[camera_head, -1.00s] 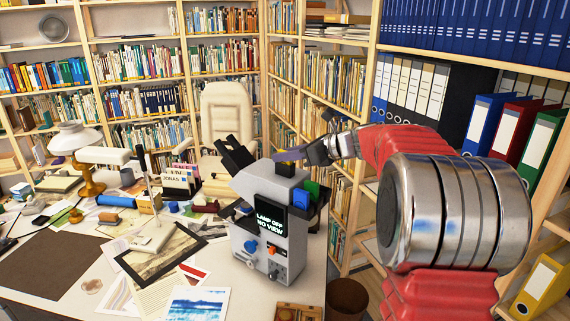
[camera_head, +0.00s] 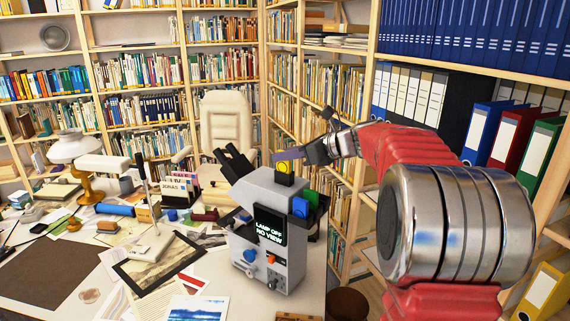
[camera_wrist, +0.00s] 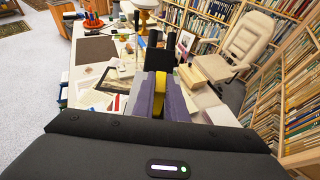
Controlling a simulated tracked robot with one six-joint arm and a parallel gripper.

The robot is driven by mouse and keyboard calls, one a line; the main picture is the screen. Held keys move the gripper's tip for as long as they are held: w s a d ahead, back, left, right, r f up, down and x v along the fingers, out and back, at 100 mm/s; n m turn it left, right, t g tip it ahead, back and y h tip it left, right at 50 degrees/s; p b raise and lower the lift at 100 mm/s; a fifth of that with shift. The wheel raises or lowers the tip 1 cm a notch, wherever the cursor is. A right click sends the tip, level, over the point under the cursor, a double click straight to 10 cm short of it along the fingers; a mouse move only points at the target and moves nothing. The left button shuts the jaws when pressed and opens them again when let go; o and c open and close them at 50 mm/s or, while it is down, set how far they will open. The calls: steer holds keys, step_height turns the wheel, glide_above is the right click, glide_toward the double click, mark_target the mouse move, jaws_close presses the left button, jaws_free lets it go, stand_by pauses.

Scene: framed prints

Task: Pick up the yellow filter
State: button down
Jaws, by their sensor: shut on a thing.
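The yellow filter (camera_head: 283,167) shows its round yellow face at the top of the grey microscope-like device (camera_head: 262,225), just above a black holder (camera_head: 284,179). My gripper (camera_head: 287,156) reaches in from the right, with its purple fingers at the filter. In the wrist view, the yellow filter (camera_wrist: 160,88) is pinched between the two purple fingers of my gripper (camera_wrist: 162,100). Whether its lower edge is clear of the black holder is hard to tell. A blue filter (camera_head: 300,207) and a green filter (camera_head: 311,196) sit on the device's right side.
The device's screen (camera_head: 270,228) reads "LAMP OFF NO VIEW". Prints and papers (camera_head: 160,258) cover the desk to the left. A lamp (camera_head: 75,150), a cream chair (camera_head: 226,130) and full bookshelves (camera_head: 330,80) stand behind. A bin (camera_head: 347,303) is below right.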

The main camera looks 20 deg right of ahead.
step_height(320, 180, up, 7)
steer(key=shift+r, duration=0.2)
stand_by(0.6)
